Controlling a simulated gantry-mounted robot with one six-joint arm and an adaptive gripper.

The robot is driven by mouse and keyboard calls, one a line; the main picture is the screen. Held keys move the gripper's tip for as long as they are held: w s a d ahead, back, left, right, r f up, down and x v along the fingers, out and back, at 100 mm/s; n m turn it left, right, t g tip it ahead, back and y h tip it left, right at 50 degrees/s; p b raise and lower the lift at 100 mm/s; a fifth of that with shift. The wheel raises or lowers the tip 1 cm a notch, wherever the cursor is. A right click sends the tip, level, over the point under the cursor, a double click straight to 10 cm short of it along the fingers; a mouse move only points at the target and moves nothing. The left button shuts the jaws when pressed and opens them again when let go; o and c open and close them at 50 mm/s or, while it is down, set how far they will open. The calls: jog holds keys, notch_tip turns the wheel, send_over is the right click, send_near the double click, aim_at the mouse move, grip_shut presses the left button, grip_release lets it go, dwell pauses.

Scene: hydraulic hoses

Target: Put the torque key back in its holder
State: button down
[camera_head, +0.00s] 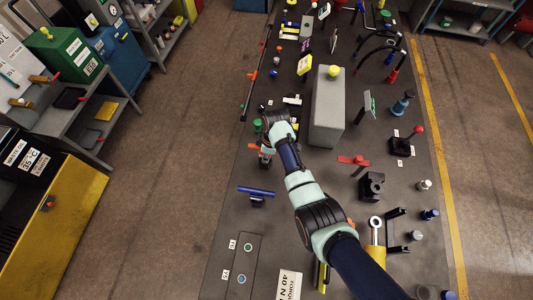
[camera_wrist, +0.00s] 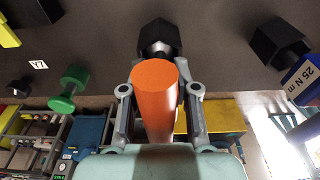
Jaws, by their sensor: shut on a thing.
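In the wrist view, my gripper (camera_wrist: 158,88) is shut on an orange cylinder (camera_wrist: 156,100), apparently the torque key's handle. Its round end faces the camera. A black hexagonal piece (camera_wrist: 158,36) shows just beyond it with a silvery part below; I cannot tell whether they touch. In the head view, my gripper (camera_head: 266,152) is low over the left part of the dark table, and an orange end (camera_head: 252,147) sticks out to its left. A blue bar (camera_head: 257,191) rests on a black stand nearby. In the wrist view, a blue piece marked 25 N m (camera_wrist: 302,80) is beside another black hexagonal piece (camera_wrist: 278,42).
A large grey block (camera_head: 327,110) stands right of my gripper. A green knob (camera_wrist: 68,88) is at left in the wrist view. A sign reading TORQUE 40 N (camera_head: 289,284) and a grey plate (camera_head: 232,268) lie near the front. Bare table surrounds the blue bar.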

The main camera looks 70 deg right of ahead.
jog(key=shift+f+b, duration=0.4)
jog(key=shift+f, duration=0.2)
jog(key=c, duration=0.8)
grip_release()
jog(key=shift+r, duration=0.1)
jog(key=r, duration=0.4)
jog(key=s+r, duration=0.1)
jog(key=r, duration=0.7)
jog(key=shift+s+d, duration=0.15)
jog(key=shift+s, duration=0.1)
